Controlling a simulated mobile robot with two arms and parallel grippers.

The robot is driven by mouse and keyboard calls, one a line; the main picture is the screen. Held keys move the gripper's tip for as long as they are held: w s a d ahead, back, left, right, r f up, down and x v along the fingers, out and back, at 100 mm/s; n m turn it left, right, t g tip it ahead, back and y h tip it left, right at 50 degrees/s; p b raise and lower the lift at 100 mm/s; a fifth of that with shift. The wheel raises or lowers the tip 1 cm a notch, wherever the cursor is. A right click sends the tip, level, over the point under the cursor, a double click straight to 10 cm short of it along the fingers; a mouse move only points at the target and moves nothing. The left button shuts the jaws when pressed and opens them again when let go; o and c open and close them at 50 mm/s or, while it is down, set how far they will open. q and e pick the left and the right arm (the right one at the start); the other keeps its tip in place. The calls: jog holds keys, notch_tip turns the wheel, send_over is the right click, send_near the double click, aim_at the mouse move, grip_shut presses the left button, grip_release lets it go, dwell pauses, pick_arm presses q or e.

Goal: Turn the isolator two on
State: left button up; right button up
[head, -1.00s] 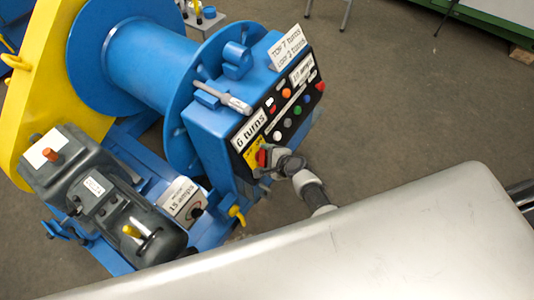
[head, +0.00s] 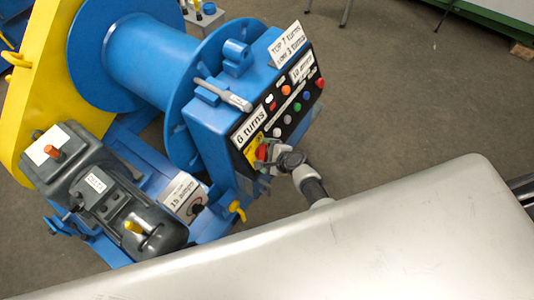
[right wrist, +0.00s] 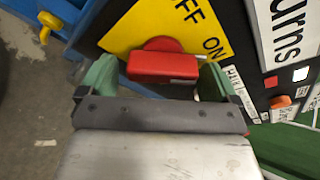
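A red rotary switch handle (head: 261,152) sits on a yellow plate (head: 249,156) at the lower corner of the blue machine's control panel. In the right wrist view the red handle (right wrist: 163,66) stands in front of the yellow plate (right wrist: 125,35), which reads OFF and ON. The switch's number is not readable. My right gripper (head: 268,160) is at the handle. In the right wrist view its green fingers (right wrist: 160,80) stand on either side of the handle, with a small gap at the left one; it looks open. My left gripper is not in view.
Several coloured buttons (head: 286,91) and labels share the panel. A blue drum (head: 150,60), yellow guard (head: 45,60) and dark grey motor (head: 105,190) lie left. A small box with a black knob (head: 196,209) is below the panel. Open floor (head: 400,100) lies right.

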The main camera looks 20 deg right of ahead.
jog(key=p+v, duration=0.2)
jog(key=v, duration=0.8)
jog(key=shift+s+d+r+p, duration=0.2)
jog(key=shift+s+r+p, duration=0.1)
jog(key=shift+p, duration=0.1)
jog(key=s+f+n+g+h+b, duration=0.15)
jog(key=s+f+n+g, duration=0.35)
jog(key=s+f+n, duration=0.7)
jog(key=s+d+f+n+g+h, duration=0.1)
jog(key=s+f+n, duration=0.2)
jog(key=s, duration=0.5)
jog(key=s+d+f+n+g+h, duration=0.1)
jog(key=s+d+f+n, duration=0.1)
jog(key=s+f+n, duration=0.2)
jog(key=s+d+f+n+g+h+b, duration=0.1)
jog(key=s+f+n, duration=0.3)
jog(key=s+f, duration=0.3)
jog(key=s, duration=0.4)
jog(key=shift+s+f+g, duration=0.25)
jog(key=shift+s+g, duration=0.15)
